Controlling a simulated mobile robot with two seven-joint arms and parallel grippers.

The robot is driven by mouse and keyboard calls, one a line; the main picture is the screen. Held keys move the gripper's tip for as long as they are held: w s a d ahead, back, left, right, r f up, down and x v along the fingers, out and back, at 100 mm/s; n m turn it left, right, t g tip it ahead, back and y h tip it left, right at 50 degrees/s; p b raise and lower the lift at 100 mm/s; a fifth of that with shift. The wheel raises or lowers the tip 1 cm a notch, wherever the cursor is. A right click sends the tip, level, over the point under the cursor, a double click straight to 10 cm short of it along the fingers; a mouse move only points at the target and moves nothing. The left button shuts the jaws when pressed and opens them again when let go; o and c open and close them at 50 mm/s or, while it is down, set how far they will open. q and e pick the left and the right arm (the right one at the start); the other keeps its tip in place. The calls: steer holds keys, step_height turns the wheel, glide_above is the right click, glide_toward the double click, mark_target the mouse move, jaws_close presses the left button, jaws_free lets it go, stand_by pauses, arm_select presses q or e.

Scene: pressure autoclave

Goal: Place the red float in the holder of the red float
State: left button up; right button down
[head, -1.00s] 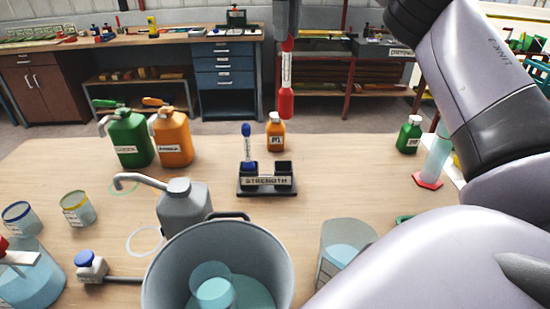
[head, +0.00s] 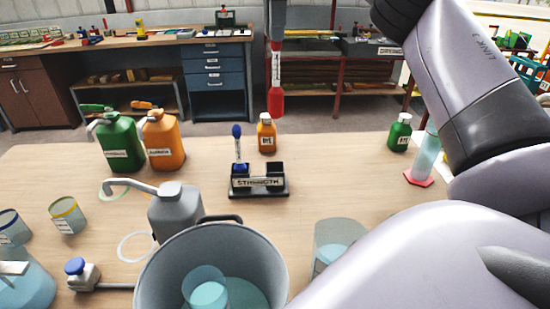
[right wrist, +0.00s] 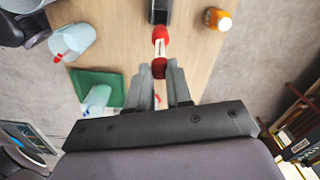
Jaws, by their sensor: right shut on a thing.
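The red float (head: 276,100) hangs upright in the air, red at its lower end with a pale labelled stem. My right gripper (head: 277,35) is shut on its upper end. In the right wrist view the float (right wrist: 160,48) shows between the fingers of the right gripper (right wrist: 160,68). The black holder (head: 259,193), labelled STRENGTH, stands on the table below the float in the picture. The blue float (head: 237,145) stands in its left slot; its right slot (head: 275,168) looks empty. The holder's dark end (right wrist: 159,8) shows at the top of the right wrist view. My left gripper is not in view.
A small orange bottle (head: 266,138) stands behind the holder. Green (head: 118,147) and orange (head: 163,143) jugs stand to the left. A grey can (head: 176,212) and a large bucket (head: 150,275) are in front.

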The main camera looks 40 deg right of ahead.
steer(key=n, duration=0.5)
steer(key=shift+n, duration=0.3)
steer(key=n, duration=0.4)
steer(key=shift+a, duration=0.1)
steer(key=b, duration=0.3)
glide_above(274, 118)
steer(key=shift+n, duration=0.3)
steer(key=f, duration=0.4)
steer(key=d+f, duration=0.1)
steer(key=f, duration=0.2)
steer(key=shift+w+f, duration=0.1)
steer(key=shift+w, duration=0.2)
step_height(274, 118, down, 7)
steer(key=shift+f+b, duration=0.15)
steer(key=shift+b, duration=0.3)
steer(key=shift+a+f, duration=0.1)
steer(key=shift+f, duration=2.65)
steer(key=c, duration=1)
jaws_free()
steer(key=shift+f, duration=0.15)
steer(key=shift+c, duration=0.2)
